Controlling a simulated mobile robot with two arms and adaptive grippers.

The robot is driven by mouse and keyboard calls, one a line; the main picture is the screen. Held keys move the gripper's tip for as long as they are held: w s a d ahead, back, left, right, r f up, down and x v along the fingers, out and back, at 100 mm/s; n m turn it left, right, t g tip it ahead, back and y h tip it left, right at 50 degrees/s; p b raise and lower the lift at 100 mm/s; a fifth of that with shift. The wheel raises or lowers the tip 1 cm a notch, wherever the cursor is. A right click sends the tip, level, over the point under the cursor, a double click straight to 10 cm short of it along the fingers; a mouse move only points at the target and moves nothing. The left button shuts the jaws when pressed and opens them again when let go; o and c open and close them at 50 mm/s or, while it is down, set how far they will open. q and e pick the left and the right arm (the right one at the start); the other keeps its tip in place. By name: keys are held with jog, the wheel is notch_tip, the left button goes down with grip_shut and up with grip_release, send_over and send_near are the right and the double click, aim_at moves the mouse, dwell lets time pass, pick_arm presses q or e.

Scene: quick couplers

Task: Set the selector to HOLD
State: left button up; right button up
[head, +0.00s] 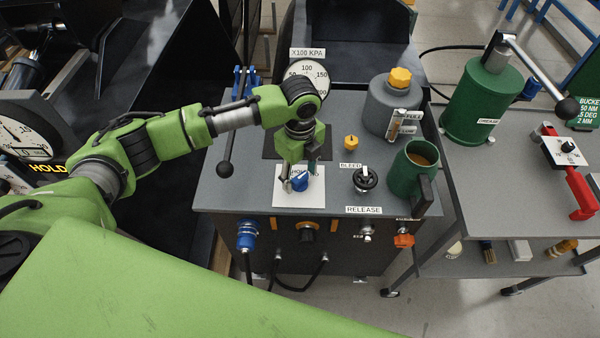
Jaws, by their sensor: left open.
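The gripper covers most of the plate's lettering, so the knob's setting cannot be read. My right gripper is not in view.
A gauge (308,76) stands behind my left gripper. A black BLEED knob (365,179), a small yellow knob (351,142), a green mug (408,176) and a grey bottle (385,105) stand to the right.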

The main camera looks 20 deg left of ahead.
pick_arm(q)
jog(key=c, duration=1.1)
jog(key=shift+r+n+p, duration=0.15)
jog(key=shift+n+p, duration=0.25)
jog(key=shift+p, duration=0.35)
jog(key=n+p, duration=0.4)
jog(key=p, duration=0.2)
jog(key=shift+r, duration=0.1)
jog(key=n+p, duration=0.2)
jog(key=n, duration=0.1)
jog(key=shift+p, duration=0.4)
jog(key=shift+f+n, duration=0.2)
jog(key=shift+n, duration=0.4)
jog(key=shift+p, duration=0.3)
